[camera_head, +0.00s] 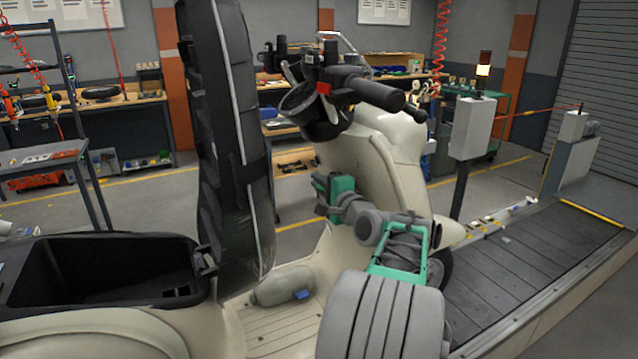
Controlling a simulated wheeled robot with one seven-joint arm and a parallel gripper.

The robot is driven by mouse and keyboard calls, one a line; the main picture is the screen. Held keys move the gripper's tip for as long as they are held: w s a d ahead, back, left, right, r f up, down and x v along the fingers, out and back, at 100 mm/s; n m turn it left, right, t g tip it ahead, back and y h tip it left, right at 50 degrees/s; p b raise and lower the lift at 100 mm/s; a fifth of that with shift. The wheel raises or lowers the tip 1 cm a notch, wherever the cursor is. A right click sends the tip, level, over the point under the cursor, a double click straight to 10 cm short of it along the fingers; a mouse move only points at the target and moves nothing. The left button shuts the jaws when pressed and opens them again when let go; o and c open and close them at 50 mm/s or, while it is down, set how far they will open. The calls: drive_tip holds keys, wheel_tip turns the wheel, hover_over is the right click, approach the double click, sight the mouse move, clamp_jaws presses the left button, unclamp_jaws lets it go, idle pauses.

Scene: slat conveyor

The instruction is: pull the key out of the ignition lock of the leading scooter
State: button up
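A cream scooter (375,150) stands on the slat conveyor (530,255), with its dark handlebar (365,90) at upper centre. Its black seat (225,130) is tipped upright, left of the leg shield. My arm reaches up from the bottom centre to the inner side of the leg shield. My gripper (322,190) is at the arm's far end, close to the leg shield and below the handlebar. Its fingertips are too small and dark to tell open from shut. I cannot make out the key or the ignition lock.
The open under-seat bin (100,270) is at left. A grey-green rounded object (283,286) with a blue patch lies on the footboard. A grey box on a post (472,128) stands beside the conveyor. Workbenches line the back wall. The conveyor at right is mostly bare.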

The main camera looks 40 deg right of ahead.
clamp_jaws()
drive_tip(key=shift+w+a, duration=0.1)
drive_tip(key=shift+a, duration=0.05)
idle(0.4)
drive_tip(key=shift+a, duration=0.25)
drive_tip(key=shift+w+a+r, duration=0.1)
drive_tip(key=shift+w+a, duration=0.1)
drive_tip(key=shift+a, duration=0.35)
drive_tip(key=shift+w+a+r, duration=0.1)
drive_tip(key=shift+w+a, duration=0.1)
drive_tip(key=shift+a, duration=0.35)
idle(1.1)
drive_tip(key=shift+w+a+r, duration=0.1)
drive_tip(key=shift+w+a, duration=0.1)
drive_tip(key=shift+a, duration=0.5)
drive_tip(key=shift+w+a+r, duration=0.1)
drive_tip(key=shift+w+a, duration=0.1)
drive_tip(key=shift+a, duration=0.45)
drive_tip(key=shift+w+a, duration=0.15)
drive_tip(key=shift+a, duration=0.25)
